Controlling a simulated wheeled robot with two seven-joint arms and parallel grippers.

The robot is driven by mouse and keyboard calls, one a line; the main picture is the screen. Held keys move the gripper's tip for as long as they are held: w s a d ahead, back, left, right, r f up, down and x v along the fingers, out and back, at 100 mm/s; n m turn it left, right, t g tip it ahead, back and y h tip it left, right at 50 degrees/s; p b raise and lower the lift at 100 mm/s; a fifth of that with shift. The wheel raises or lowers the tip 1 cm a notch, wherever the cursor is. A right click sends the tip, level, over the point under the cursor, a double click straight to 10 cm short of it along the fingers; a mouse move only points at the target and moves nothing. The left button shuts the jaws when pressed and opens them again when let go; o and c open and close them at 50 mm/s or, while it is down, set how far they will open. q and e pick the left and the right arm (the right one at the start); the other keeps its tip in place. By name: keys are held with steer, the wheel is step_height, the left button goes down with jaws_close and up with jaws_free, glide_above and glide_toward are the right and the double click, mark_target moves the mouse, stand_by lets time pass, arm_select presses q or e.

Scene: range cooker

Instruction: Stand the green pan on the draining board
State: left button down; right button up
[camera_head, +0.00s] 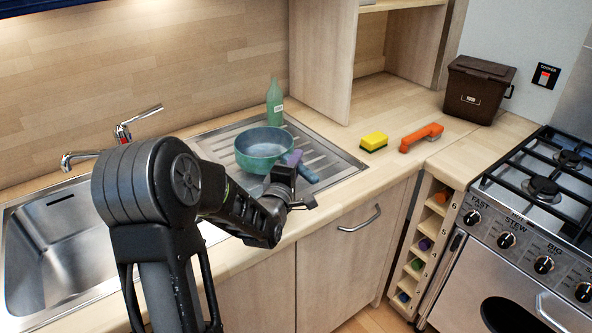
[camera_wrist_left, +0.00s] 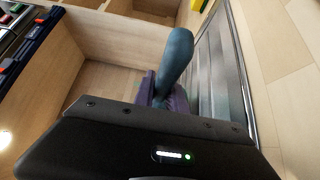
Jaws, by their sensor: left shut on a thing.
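The green pan (camera_head: 262,146) is upright, with its open side up, over the ridged steel draining board (camera_head: 338,162). I cannot tell whether its base touches the board. Its blue-green handle (camera_head: 308,174) points to the front right. My left gripper (camera_head: 295,168) reaches in from the front and is shut on the handle. In the left wrist view the purple fingers (camera_wrist_left: 163,94) close around the handle (camera_wrist_left: 178,58), and the pan's bowl is out of sight. My right gripper is not in view.
A green bottle (camera_head: 274,104) stands just behind the pan. A yellow sponge (camera_head: 374,142), an orange brush (camera_head: 421,137) and a brown bin (camera_head: 478,92) are on the worktop to the right. The sink (camera_head: 60,245) and tap (camera_head: 122,132) are left; the cooker (camera_head: 540,200) is right.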

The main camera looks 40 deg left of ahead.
arm_select(q)
step_height(320, 180, down, 3)
steer(key=shift+r, duration=0.2)
steer(key=shift+f, duration=0.15)
steer(key=c, duration=1.4)
jaws_free()
steer(key=shift+o, duration=0.2)
